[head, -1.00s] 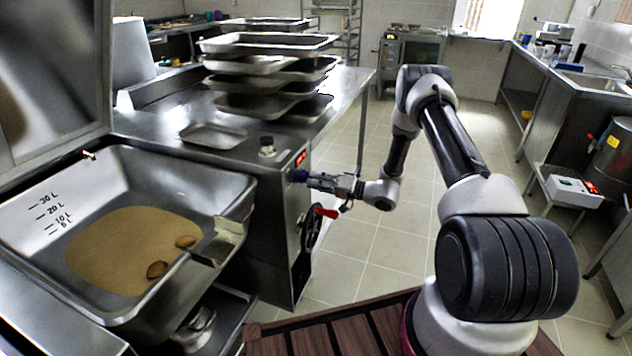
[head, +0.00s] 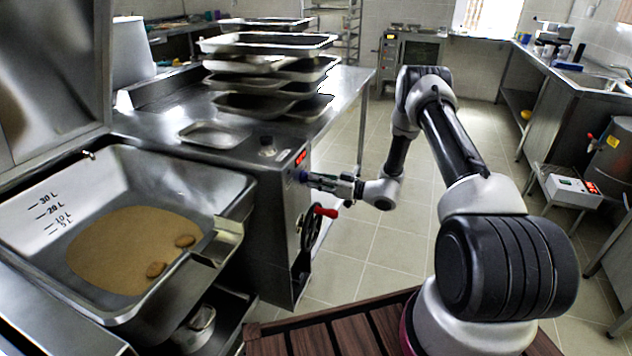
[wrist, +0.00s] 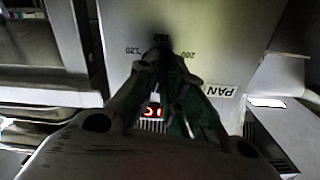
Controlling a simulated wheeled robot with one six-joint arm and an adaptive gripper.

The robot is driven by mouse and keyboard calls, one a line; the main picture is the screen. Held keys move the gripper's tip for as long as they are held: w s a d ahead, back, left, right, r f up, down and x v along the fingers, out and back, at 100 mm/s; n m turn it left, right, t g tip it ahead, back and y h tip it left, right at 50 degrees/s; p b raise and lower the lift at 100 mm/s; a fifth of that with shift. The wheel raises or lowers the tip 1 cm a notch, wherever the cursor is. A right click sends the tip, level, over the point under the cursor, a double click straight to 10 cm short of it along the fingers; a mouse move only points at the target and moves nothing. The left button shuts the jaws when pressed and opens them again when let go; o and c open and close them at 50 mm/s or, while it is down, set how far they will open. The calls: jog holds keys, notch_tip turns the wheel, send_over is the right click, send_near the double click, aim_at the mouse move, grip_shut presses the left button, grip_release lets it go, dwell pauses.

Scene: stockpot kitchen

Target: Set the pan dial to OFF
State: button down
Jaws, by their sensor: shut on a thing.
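The pan dial (head: 300,175) is a small dark bluish knob on the front of the steel pan unit's control panel, below a red display. My gripper (head: 309,178) reaches it from the right, its fingertips at the dial. In the wrist view my gripper (wrist: 163,50) is shut on the dial, whose body and pointer are mostly hidden by the fingers. Dial marks 120, 160 and 200 show around the fingertips. The PAN label (wrist: 221,90) lies beside them. I see no OFF mark, and the dial's setting cannot be read.
A black handwheel with a red handle (head: 325,211) sits below my gripper. Stacked trays (head: 265,42) stand on the counter behind. The floor right of the unit is clear around my forearm.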

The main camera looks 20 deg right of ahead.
jog(key=shift+f+n, duration=0.15)
jog(key=shift+n, duration=0.95)
jog(key=c, duration=1.5)
grip_release()
jog(key=shift+d, duration=0.1)
jog(key=v, duration=1.2)
